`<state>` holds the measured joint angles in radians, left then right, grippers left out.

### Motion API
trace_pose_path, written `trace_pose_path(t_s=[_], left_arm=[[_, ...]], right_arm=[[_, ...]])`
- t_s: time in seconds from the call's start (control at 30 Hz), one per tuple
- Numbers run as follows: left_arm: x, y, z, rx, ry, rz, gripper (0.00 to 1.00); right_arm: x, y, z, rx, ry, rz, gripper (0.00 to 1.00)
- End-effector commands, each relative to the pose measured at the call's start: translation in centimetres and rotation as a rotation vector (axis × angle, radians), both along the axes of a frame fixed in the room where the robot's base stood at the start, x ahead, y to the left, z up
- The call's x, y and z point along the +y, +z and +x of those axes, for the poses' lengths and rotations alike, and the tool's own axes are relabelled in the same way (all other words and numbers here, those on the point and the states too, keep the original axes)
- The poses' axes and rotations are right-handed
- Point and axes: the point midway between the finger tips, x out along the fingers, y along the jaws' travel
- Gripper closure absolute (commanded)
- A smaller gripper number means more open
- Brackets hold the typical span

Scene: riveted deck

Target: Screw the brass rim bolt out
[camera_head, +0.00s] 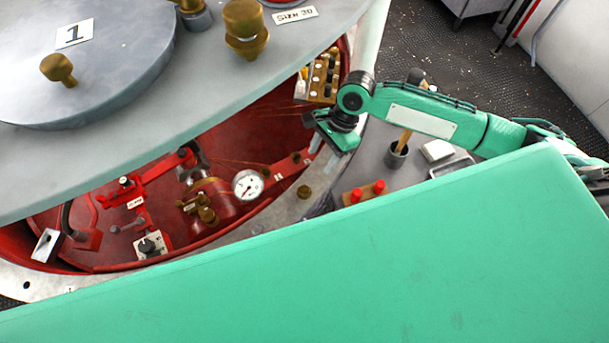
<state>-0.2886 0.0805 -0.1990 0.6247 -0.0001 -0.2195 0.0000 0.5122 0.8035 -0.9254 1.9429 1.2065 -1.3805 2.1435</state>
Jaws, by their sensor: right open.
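A small brass bolt (304,191) stands on the pale metal rim (285,210) of the red-lined well, right of the pressure gauge. This looks like the rim bolt. My right gripper (323,154) is up and to the right of it, over the rim, with its two pale fingers apart and nothing between them. The fingers do not appear to touch the bolt. My left gripper is not in view.
The red well (230,150) holds a white gauge (247,185), brass fittings and red levers. A grey lid plate (300,60) with large brass knobs (245,28) overhangs it.

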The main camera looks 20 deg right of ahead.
Motion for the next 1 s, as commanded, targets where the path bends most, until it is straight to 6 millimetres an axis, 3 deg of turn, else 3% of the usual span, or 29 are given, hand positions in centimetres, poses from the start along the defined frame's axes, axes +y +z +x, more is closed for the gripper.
trace_pose_path(t_s=[0.23, 0.37, 0.5, 0.67, 1.0], left_arm=[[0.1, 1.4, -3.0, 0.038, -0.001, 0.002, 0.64], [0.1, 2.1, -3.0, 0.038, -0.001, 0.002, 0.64], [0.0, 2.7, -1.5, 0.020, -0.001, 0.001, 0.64], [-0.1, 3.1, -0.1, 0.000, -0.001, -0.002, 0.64], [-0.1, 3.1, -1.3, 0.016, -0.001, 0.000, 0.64]], right_arm=[[1.9, -4.4, -0.7, 0.004, 0.002, -0.001, 0.50], [2.9, -7.0, -1.0, 0.002, 0.002, -0.001, 0.50], [3.8, -9.3, -1.3, 0.001, 0.001, 0.000, 0.50], [4.4, -10.8, -1.4, -0.001, 0.002, 0.000, 0.50], [4.6, -11.5, -1.5, -0.001, 0.004, 0.000, 0.50]])
